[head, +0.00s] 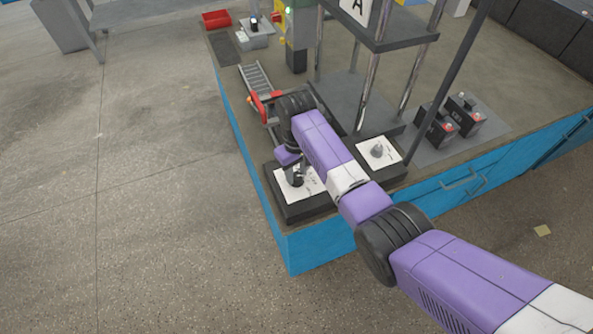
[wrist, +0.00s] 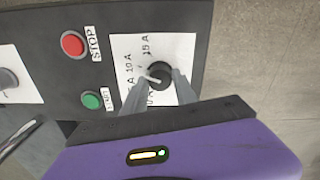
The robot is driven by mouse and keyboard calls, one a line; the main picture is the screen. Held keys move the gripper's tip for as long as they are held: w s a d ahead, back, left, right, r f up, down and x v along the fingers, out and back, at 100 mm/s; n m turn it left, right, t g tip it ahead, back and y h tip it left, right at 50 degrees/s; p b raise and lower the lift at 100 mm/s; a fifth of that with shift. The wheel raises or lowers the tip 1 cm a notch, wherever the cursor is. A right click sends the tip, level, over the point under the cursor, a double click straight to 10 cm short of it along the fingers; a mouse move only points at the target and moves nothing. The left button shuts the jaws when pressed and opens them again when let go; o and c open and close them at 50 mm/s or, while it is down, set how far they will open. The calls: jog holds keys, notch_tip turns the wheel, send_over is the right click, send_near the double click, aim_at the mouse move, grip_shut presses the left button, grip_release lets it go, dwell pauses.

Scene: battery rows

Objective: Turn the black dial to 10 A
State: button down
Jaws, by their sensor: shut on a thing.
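The black dial (wrist: 160,72) sits on a white label plate (wrist: 122,47) in the wrist view. Its white pointer line points left, towards the side where 10 A is printed; I cannot tell whether it lines up exactly. The 15 A label is above and left of the dial, and another label below it is partly hidden by a finger. My gripper (wrist: 158,87) is shut on the dial, one finger on each side. In the head view my gripper (head: 297,178) is down at the dark control box (head: 292,213), and the dial is mostly hidden there.
A red STOP button (wrist: 73,43) and a green button (wrist: 92,99) lie left of the dial. A grey knob (head: 377,150) is on a second white plate. Batteries (head: 437,127) stand right on the bench. Metal posts rise behind my arm. Floor is clear at left.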

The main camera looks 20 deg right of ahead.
aim_at(296, 175)
jog(key=shift+w+r, duration=0.1)
dwell(0.4)
jog(key=c, duration=1)
grip_release()
jog(key=shift+o, duration=0.2)
jog(key=shift+r, duration=3.9)
